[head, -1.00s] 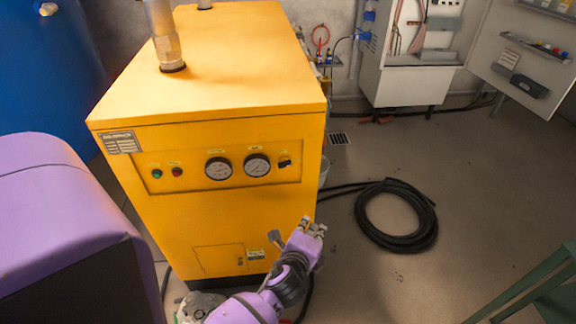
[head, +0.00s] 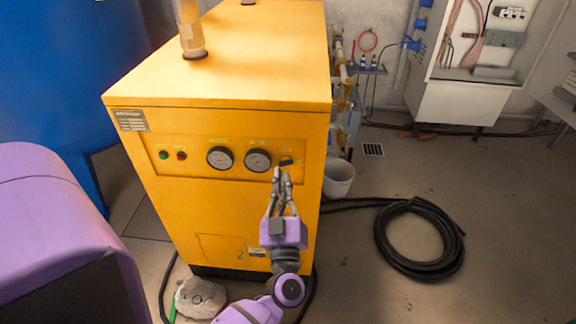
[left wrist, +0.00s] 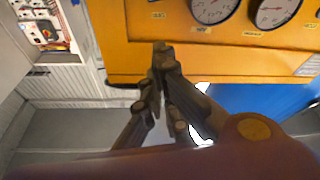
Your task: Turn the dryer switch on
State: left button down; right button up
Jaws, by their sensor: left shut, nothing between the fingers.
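The yellow dryer (head: 215,200) stands in the middle of the head view. Its front panel carries two round gauges and a small black switch (head: 286,162) at the right. My left gripper (head: 281,173) points up in front of the panel, shut and empty, with its fingertips just below the switch. Whether they touch it I cannot tell. In the left wrist view the shut fingers (left wrist: 163,52) show before the yellow dryer (left wrist: 200,60), with the gauges at the top. I cannot make out the switch there. My right gripper is not in view.
A blue tank (head: 65,80) stands at the left. A green and a red light sit left of the gauges. A white bucket (head: 338,180) stands beside the dryer, a coiled black hose (head: 440,265) lies on the floor, and an open electrical cabinet (head: 455,105) is behind.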

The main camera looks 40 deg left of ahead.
aim_at(288, 143)
pick_arm(q)
jog(key=x, duration=0.4)
jog(key=p+x, duration=0.1)
jog(key=x, duration=0.4)
jog(key=shift+w+a+r, duration=0.1)
jog(key=shift+w+r, duration=0.1)
jog(key=shift+r, duration=0.1)
jog(key=f, duration=0.2)
jog(key=f+b, duration=0.1)
jog(key=shift+w+d+f, duration=0.2)
jog(key=shift+w+d, duration=0.05)
jog(key=shift+w, duration=0.05)
jog(key=shift+d+f, duration=0.1)
jog(key=shift+f, duration=0.2)
